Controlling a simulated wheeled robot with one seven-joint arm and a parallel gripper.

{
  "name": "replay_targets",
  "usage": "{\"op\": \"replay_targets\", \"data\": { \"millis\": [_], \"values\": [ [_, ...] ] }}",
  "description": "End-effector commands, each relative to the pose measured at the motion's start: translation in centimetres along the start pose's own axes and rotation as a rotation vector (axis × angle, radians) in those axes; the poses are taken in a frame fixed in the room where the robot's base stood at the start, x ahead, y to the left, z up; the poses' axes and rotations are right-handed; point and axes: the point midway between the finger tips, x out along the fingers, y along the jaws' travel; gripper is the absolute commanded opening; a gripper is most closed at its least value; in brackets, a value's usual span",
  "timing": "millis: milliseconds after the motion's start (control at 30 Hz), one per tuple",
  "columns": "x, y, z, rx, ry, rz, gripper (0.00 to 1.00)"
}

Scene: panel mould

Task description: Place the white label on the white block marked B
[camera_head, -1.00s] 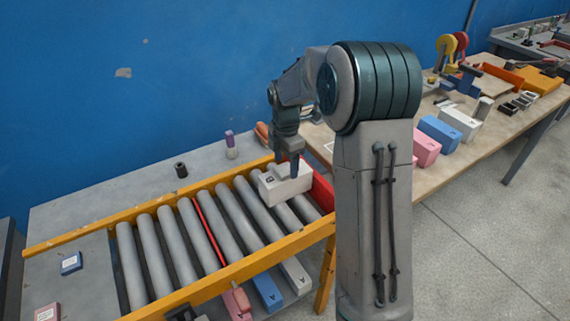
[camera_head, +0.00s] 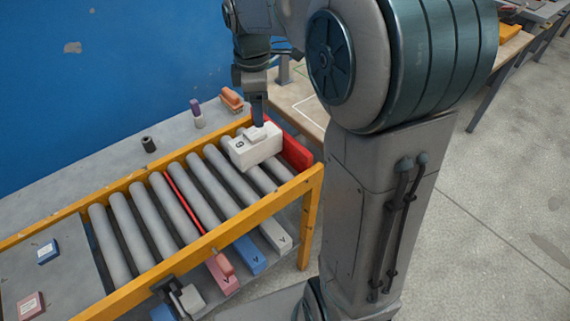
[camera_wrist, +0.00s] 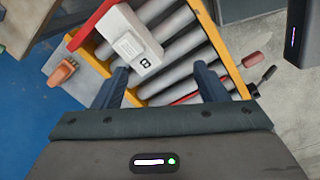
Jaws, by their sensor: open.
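The white block marked B (camera_head: 255,150) lies on the conveyor rollers, near the red end. A small white slab, apparently the white label (camera_head: 257,134), rests flat on its top face. In the wrist view the label (camera_wrist: 128,46) lies beside the black B mark on the block (camera_wrist: 148,61), apart from the fingers. My gripper (camera_head: 258,122) is over the block in the head view, pointing down. In the wrist view my gripper (camera_wrist: 162,75) has its fingers wide apart with nothing between them.
The roller conveyor has a yellow rail (camera_head: 220,238) and a red end stop (camera_head: 296,152). Pink (camera_head: 222,275), blue (camera_head: 249,256) and white (camera_head: 276,235) pieces marked A sit below its near side. A dark cylinder (camera_head: 149,145) and an orange item (camera_head: 232,100) stand behind.

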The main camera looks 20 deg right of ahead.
Motion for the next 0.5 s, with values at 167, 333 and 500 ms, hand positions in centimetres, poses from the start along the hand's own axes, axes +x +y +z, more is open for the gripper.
{"op": "replay_targets", "data": {
  "millis": [167, 333, 500],
  "values": [
    [-0.7, -6.4, 1.8, 0.422, 0.021, 0.057, 0.66],
    [0.1, -12.1, 3.4, 0.825, 0.074, 0.089, 0.66],
    [1.5, -16.4, 4.7, 1.144, 0.133, 0.093, 0.66]
  ]
}}
